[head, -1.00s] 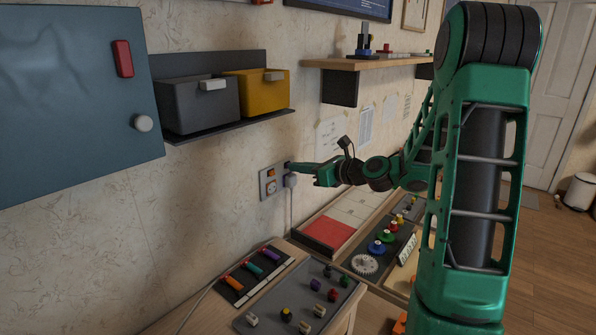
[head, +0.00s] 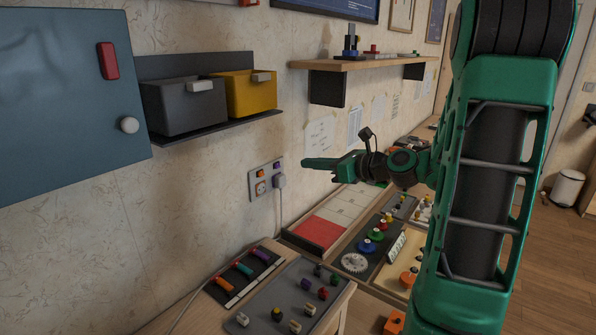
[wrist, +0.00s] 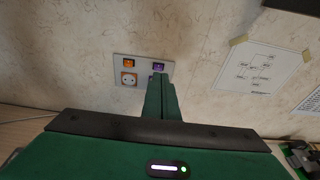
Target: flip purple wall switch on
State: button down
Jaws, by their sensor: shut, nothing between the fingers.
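The purple wall switch (head: 278,166) is at the upper right of a grey wall plate (head: 253,182). It also shows in the wrist view (wrist: 158,66), just past my fingertips. An orange switch (head: 261,173) sits to its left, with a socket (head: 260,188) below that. My gripper (head: 305,163) is shut and empty, pointing at the wall, with a gap between its tips and the plate in the head view. In the wrist view my gripper (wrist: 157,78) covers the plate's lower right part. I cannot tell the purple switch's on or off position.
A plug (head: 279,181) with a hanging cord sits in the plate below the purple switch. A shelf (head: 345,67) juts from the wall above my gripper. A table with a grey tray (head: 250,318) of small knobs is below.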

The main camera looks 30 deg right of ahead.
jog(key=s+r, duration=0.1)
jog(key=s+d+r, duration=0.1)
jog(key=shift+s, duration=0.3)
dwell(0.4)
jog(key=s+a+f+n+g+h, duration=0.3)
jog(key=s+a+f+n+g, duration=0.3)
jog(key=s+f+n, duration=0.6)
jog(key=s+d+n+g+h, duration=0.2)
jog(key=s+n+g, duration=0.6)
jog(key=s+n, duration=0.5)
jog(key=s+d, duration=0.1)
jog(key=s, duration=0.6)
jog(key=shift+f+h, duration=0.3)
jog(key=shift+h, duration=0.1)
jog(key=shift+s, duration=0.1)
